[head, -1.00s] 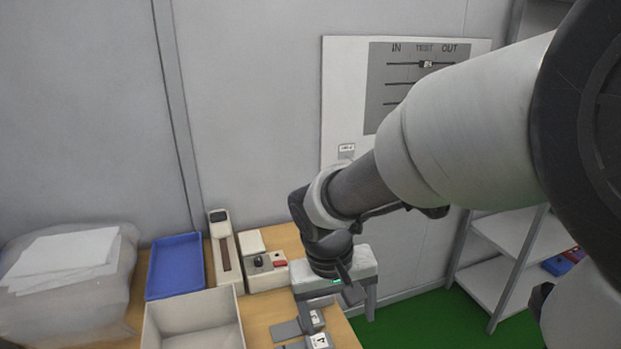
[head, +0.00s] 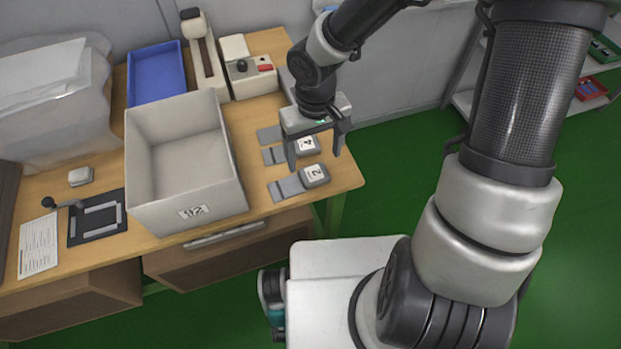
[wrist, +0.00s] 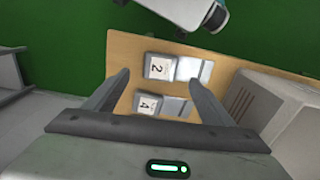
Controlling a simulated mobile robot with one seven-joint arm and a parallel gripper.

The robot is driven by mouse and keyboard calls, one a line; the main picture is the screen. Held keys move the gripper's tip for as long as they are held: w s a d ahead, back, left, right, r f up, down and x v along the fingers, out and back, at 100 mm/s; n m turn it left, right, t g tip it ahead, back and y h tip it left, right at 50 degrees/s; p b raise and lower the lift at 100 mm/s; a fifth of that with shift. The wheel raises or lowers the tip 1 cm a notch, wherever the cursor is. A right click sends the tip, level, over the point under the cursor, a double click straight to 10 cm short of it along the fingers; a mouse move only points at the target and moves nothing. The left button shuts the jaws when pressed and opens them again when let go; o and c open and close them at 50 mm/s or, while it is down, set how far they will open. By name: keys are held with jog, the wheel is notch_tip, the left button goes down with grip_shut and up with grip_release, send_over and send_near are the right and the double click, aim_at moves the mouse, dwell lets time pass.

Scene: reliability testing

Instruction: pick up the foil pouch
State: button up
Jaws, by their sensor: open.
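No thing is plainly marked as the foil pouch; the likeliest are flat silver-grey pieces with numbered ends at the table's right end. The piece numbered 2 (head: 288,188) lies nearest the front edge; it also shows in the wrist view (wrist: 160,67). The piece numbered 4 (head: 276,155) lies behind it and shows in the wrist view (wrist: 148,104). A third grey piece (head: 268,134) is partly hidden by my gripper. My gripper (head: 313,158) is open and empty above these pieces, fingers pointing down. In the wrist view its fingertips (wrist: 156,76) flank the numbered pieces.
A light grey bin (head: 186,212) stands close left of the pieces. A control box (head: 250,80), a scanner-like device (head: 208,68) and a blue tray (head: 156,80) stand behind. A small pale block (head: 81,176) lies left. Green floor (head: 400,165) is open beyond the table's right edge.

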aim_at(313, 172)
notch_tip(313, 172, down, 7)
jog(key=shift+w+r+b, duration=0.1)
jog(key=shift+r+b, duration=0.05)
jog(key=shift+b, duration=0.95)
jog(key=shift+r, duration=0.1)
jog(key=c, duration=1.2)
